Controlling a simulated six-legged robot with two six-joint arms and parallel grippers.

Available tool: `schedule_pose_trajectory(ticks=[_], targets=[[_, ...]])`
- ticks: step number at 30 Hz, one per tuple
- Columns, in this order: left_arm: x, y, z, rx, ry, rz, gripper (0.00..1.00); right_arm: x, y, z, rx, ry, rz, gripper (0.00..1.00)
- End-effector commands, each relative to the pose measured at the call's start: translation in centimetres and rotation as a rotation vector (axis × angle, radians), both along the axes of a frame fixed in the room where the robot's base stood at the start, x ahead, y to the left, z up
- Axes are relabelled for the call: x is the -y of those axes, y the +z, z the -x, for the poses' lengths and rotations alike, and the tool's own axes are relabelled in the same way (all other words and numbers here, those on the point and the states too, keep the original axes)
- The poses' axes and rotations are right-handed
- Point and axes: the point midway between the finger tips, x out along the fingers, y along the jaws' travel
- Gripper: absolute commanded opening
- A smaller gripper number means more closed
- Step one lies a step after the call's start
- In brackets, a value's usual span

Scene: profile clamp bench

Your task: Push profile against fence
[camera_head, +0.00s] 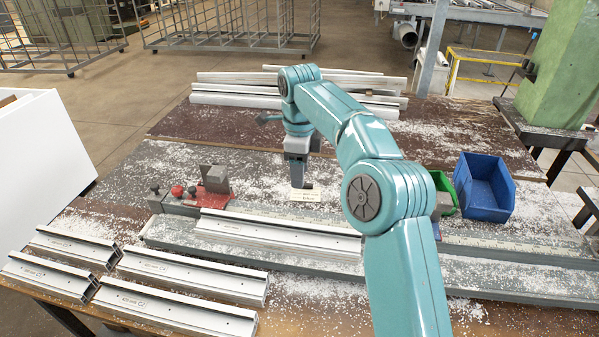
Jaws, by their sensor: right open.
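A silver aluminium profile (275,236) lies lengthwise on the grey bench bed (480,270). The long grey fence strip (500,245) with scale marks runs along its far side; I cannot tell whether the two touch. A red clamp block (212,187) with a grey upright plate stands behind the profile's left end. My right gripper (301,184) points down behind the profile, over a small pale label (304,195), apart from the profile. It is open, with nothing seen between its fingers. My right arm hides the profile's right end. My left gripper is not in view.
Several cut profiles (180,305) lie at the front left. Long profiles (235,89) are stacked at the back. A blue bin (483,187) and a green bin (441,192) stand at the right. White chips are scattered over the bench.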

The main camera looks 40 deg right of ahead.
Motion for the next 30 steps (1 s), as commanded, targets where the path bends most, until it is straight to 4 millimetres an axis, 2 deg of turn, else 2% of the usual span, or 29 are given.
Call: schedule_pose_trajectory(ticks=[5, 12, 24, 30], targets=[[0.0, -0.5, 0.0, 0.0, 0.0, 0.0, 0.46, 0.0, -1.6, 0.0, -0.002, 0.002, -0.001, 0.51], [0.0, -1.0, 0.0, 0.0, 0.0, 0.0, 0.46, 0.1, -6.2, 0.0, -0.004, 0.003, -0.002, 0.51], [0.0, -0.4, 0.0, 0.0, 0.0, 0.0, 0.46, 0.2, -13.6, 0.0, -0.002, 0.003, -0.002, 0.51], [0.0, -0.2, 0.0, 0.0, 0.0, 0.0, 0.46, 0.1, -15.7, -0.1, -0.001, 0.005, -0.002, 0.51]])
